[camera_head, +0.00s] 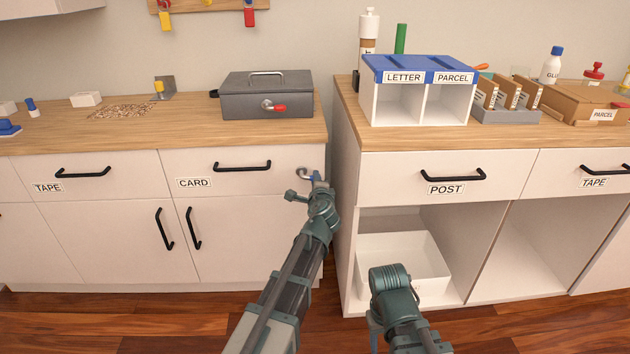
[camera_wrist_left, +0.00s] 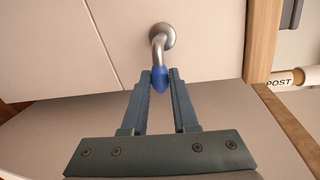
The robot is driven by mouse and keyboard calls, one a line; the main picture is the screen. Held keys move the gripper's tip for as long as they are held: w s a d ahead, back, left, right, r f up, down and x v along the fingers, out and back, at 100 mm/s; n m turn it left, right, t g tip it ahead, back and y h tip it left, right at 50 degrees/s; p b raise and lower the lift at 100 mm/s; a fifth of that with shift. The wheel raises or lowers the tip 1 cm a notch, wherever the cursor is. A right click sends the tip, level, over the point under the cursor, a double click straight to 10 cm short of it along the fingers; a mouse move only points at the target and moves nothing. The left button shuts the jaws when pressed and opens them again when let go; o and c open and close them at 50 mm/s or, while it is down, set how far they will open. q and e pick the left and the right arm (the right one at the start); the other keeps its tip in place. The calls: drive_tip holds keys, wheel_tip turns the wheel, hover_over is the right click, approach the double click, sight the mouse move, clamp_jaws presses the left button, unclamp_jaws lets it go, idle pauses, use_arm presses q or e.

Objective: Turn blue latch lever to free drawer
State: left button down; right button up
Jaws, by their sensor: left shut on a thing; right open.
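The latch lever is a bent metal handle (camera_wrist_left: 159,43) with a blue tip (camera_wrist_left: 160,79), on a round mount on the white cabinet front. In the wrist view it hangs down from the mount, and its tip sits between the fingertips of my left gripper (camera_wrist_left: 162,77), which is shut on it. In the head view the lever's metal part (camera_head: 302,173) shows at the right of the CARD drawer (camera_head: 228,182), and my left gripper (camera_head: 314,180) partly hides the tip. The CARD drawer looks closed. My right arm shows low in the head view, but its fingers are not visible.
A grey cash box (camera_head: 266,98) with a red-tipped lever stands on the counter above. To the right, past a gap, is the POST drawer (camera_head: 447,175) cabinet, with a white bin (camera_head: 402,262) in its open bay. Wooden floor (camera_head: 200,325) is clear in front.

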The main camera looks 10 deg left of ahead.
use_arm(q)
drive_tip(key=shift+r+n, duration=0.35)
drive_tip(key=shift+n, duration=0.35)
drive_tip(key=shift+p, duration=0.3)
drive_tip(key=c, duration=0.7)
unclamp_jaws()
drive_tip(key=shift+a+p+v, duration=0.15)
drive_tip(key=shift+p+v, duration=0.55)
drive_tip(key=shift+v, duration=2.75)
drive_tip(key=shift+a+p+v, duration=0.1)
drive_tip(key=shift+p+v, duration=0.55)
drive_tip(key=shift+v, duration=2.75)
drive_tip(key=shift+s, duration=0.1)
